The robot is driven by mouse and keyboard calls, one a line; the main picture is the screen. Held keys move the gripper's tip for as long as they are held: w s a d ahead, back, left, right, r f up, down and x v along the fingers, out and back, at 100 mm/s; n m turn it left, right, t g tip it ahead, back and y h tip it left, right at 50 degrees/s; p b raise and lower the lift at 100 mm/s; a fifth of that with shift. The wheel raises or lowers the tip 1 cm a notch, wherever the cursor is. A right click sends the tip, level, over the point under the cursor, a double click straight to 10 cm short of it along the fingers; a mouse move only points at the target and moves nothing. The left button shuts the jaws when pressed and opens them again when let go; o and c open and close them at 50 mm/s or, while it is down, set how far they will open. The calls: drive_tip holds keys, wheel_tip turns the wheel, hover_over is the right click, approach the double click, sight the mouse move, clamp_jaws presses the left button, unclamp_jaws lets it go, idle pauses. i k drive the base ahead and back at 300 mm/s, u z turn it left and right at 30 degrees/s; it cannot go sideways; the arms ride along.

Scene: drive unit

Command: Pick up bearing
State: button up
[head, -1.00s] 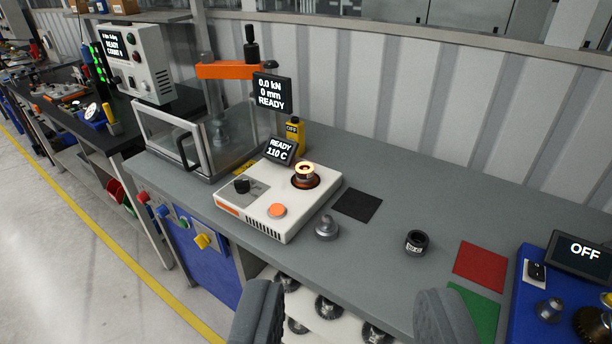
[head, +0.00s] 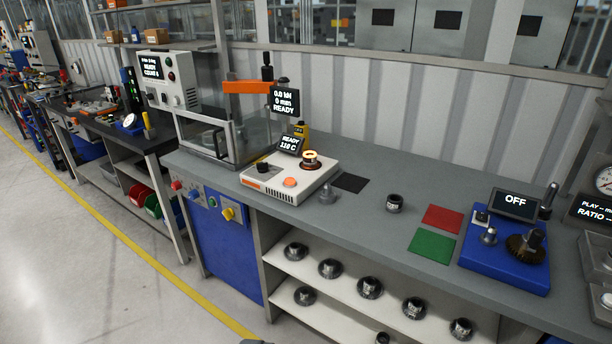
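A ring-shaped part that looks like the bearing (head: 310,155) sits on the white heater (head: 270,183), with a bright glow at its top. The heater's small display (head: 290,145) reads READY 110 C. A short dark cylindrical part (head: 394,203) stands on the bench to the right; I cannot tell whether it is also a bearing. My gripper (head: 405,341) shows only as dark fingertip slivers at the bottom edge, wide apart. It is far from the heater, with nothing seen between its fingers.
A grey knobbed part (head: 327,194) stands beside a black pad (head: 349,182). Red (head: 441,218) and green (head: 432,245) pads lie right of it, before a blue unit (head: 505,262) reading OFF. A press (head: 250,87) with a clear guard stands left. Shelves below hold several round parts (head: 370,287).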

sight(309, 161)
drive_tip(key=u, duration=0.75)
drive_tip(key=i, duration=1.95)
drive_tip(key=z, duration=0.5)
drive_tip(key=i, duration=1.4)
drive_tip(key=z, duration=0.85)
